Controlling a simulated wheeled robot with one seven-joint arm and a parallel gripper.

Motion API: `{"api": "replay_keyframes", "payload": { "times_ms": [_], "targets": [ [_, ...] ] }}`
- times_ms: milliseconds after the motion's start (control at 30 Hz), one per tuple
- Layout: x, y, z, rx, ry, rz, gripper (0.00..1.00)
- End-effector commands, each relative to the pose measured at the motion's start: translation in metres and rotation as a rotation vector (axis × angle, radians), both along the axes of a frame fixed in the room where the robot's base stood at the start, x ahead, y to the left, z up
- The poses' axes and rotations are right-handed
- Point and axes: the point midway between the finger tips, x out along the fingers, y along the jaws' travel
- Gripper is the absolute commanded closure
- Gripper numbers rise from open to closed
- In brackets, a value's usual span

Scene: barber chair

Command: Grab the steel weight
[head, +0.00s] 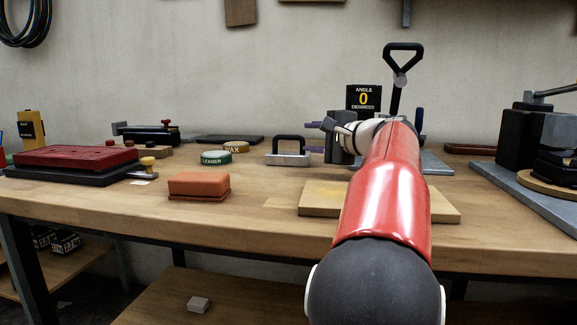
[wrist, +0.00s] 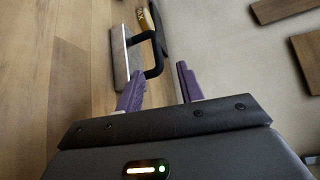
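The steel weight (head: 289,159) is a flat grey metal block with a black loop handle (head: 289,140), standing upright on the wooden bench near the middle. In the wrist view the weight's grey body (wrist: 118,62) and black handle (wrist: 157,55) show just beyond the fingertips, in a sideways picture. My gripper (head: 311,137) is to the right of the weight, at about handle height, with its purple fingers pointing left towards it. The fingers (wrist: 160,70) are apart with nothing between them. They look clear of the handle.
A green tin (head: 216,158) and a wax tin (head: 236,147) stand left of the weight. An orange-brown block (head: 199,185) lies nearer the front. A wooden board (head: 325,198) lies under my arm. An angle sign (head: 363,97) stands behind it.

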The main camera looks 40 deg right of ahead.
Motion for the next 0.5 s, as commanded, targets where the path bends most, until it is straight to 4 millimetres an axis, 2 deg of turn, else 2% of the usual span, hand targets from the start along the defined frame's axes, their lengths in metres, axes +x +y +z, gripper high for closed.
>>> {"api": "replay_keyframes", "payload": {
  "times_ms": [367, 500],
  "targets": [
    [0.036, 0.003, -0.006, -0.001, 0.000, 0.003, 0.62],
    [0.058, 0.007, -0.011, 0.000, 0.002, 0.004, 0.62]
  ]
}}
